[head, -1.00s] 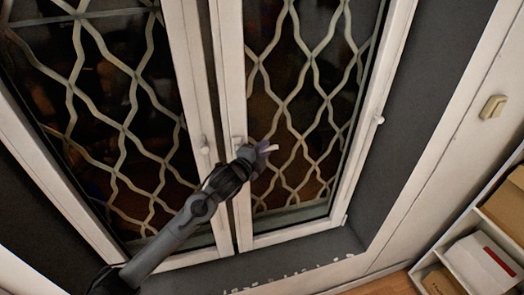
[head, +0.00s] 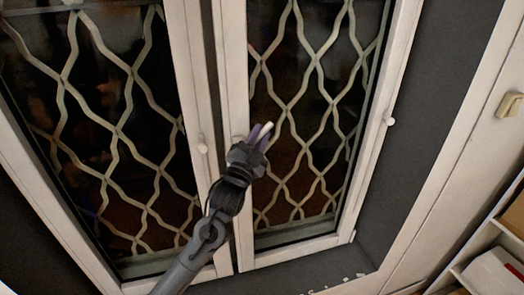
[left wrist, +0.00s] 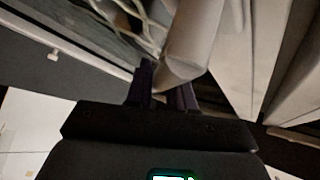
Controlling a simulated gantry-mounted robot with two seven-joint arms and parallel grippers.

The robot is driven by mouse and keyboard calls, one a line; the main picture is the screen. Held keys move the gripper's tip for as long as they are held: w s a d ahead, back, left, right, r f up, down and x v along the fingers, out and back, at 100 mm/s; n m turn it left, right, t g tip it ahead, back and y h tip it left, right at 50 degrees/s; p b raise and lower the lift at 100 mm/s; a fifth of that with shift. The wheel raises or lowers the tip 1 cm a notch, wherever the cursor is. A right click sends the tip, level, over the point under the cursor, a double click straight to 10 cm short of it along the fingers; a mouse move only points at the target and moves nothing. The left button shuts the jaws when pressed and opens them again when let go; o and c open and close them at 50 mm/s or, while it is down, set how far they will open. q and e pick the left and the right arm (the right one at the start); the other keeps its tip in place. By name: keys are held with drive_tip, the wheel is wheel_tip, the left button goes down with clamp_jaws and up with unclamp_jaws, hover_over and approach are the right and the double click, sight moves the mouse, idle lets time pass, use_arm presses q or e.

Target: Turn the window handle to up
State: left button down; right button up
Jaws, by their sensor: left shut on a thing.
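The white window handle (head: 267,127) is on the right sash of the window, near the middle where the two sashes meet. In the head view its visible end points up and to the right, and its base is hidden behind my left gripper (head: 261,134). The purple fingers are shut on the handle. In the left wrist view the handle (left wrist: 192,42) shows as a large pale bar running down between the two fingers (left wrist: 164,88). My right gripper is not in view.
A small white knob (head: 202,148) is on the left sash frame, close to my gripper. Another knob (head: 390,121) is on the right frame. A pale lattice grille (head: 318,62) covers the dark glass.

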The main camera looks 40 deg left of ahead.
use_arm(q)
drive_tip(key=n+y, duration=0.1)
drive_tip(key=n+y+b, duration=0.1)
drive_tip(key=s+a+n+t+y+b, duration=0.1)
drive_tip(key=n, duration=0.1)
drive_tip(key=shift+s+r, duration=0.1)
drive_tip(key=shift+r, duration=0.25)
drive_tip(key=n+y, duration=0.1)
drive_tip(key=n+y+b, duration=0.1)
drive_tip(key=n, duration=0.1)
drive_tip(key=s+a+n+y+b, duration=0.1)
drive_tip(key=y, duration=0.1)
drive_tip(key=shift+r+n, duration=0.3)
drive_tip(key=shift+r, duration=0.1)
drive_tip(key=n+y, duration=0.1)
drive_tip(key=n, duration=0.1)
drive_tip(key=s+n+g+y+b, duration=0.1)
drive_tip(key=n+y, duration=0.1)
drive_tip(key=a+n+g+y+b, duration=0.1)
drive_tip(key=n+y, duration=0.1)
drive_tip(key=shift+s+r, duration=0.25)
drive_tip(key=shift+s, duration=0.05)
drive_tip(key=shift+s+a+n+g+y+b, duration=0.15)
drive_tip(key=shift+n+g+y, duration=0.1)
drive_tip(key=shift+n+y, duration=0.2)
drive_tip(key=shift+a+n+g+y+b, duration=0.15)
drive_tip(key=shift+n+g+y, duration=0.1)
drive_tip(key=shift+n+y, duration=0.2)
drive_tip(key=shift+r, duration=0.1)
